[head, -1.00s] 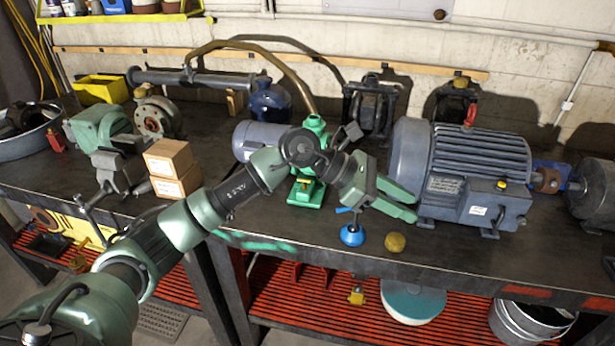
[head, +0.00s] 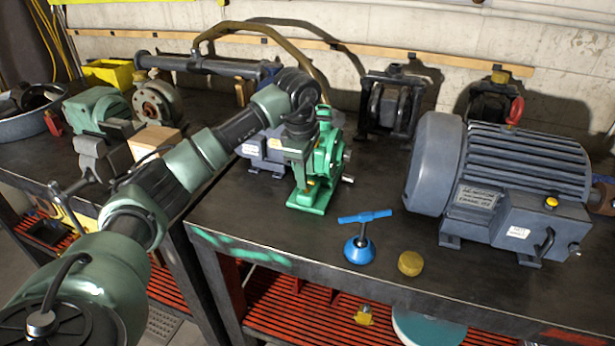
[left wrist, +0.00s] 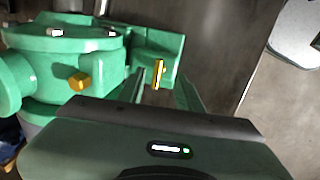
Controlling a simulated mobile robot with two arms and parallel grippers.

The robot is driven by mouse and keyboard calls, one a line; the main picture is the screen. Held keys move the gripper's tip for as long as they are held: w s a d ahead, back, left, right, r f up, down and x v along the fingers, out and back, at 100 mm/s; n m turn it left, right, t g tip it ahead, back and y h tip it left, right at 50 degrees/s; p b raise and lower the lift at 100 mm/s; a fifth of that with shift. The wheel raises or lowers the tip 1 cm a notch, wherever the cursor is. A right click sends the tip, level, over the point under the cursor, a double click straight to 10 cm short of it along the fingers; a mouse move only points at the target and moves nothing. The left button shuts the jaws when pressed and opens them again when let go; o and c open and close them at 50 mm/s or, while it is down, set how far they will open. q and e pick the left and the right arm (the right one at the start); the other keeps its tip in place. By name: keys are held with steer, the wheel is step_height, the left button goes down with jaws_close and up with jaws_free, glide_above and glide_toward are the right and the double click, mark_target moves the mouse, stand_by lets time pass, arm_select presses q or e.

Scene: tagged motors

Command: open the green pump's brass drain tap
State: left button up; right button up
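The green pump (head: 328,152) stands on the bench, left of the big motor, partly hidden by my left arm. Its brass drain tap (head: 310,184) shows low on its front, above the green foot. In the left wrist view the tap's yellow handle (left wrist: 159,74) stands upright, ahead of my fingers and between their lines. A second brass fitting (left wrist: 79,81) sits on the pump body to the left. My left gripper (head: 302,176) points down in front of the pump. Its fingers look apart with nothing gripped; whether they touch the tap is unclear. My right gripper is out of view.
A blue T-handled tool (head: 361,242) and a round brass cap (head: 410,263) lie near the bench's front edge. A large grey motor (head: 500,185) stands right. A vise (head: 100,150) and a cardboard box (head: 152,142) are left. Bench between pump and motor is clear.

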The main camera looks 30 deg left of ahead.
arm_select(q)
steer(key=shift+w+f, duration=0.3)
steer(key=shift+f, duration=0.4)
steer(key=shift+w+f, duration=0.1)
steer(key=shift+f, duration=0.4)
jaws_close()
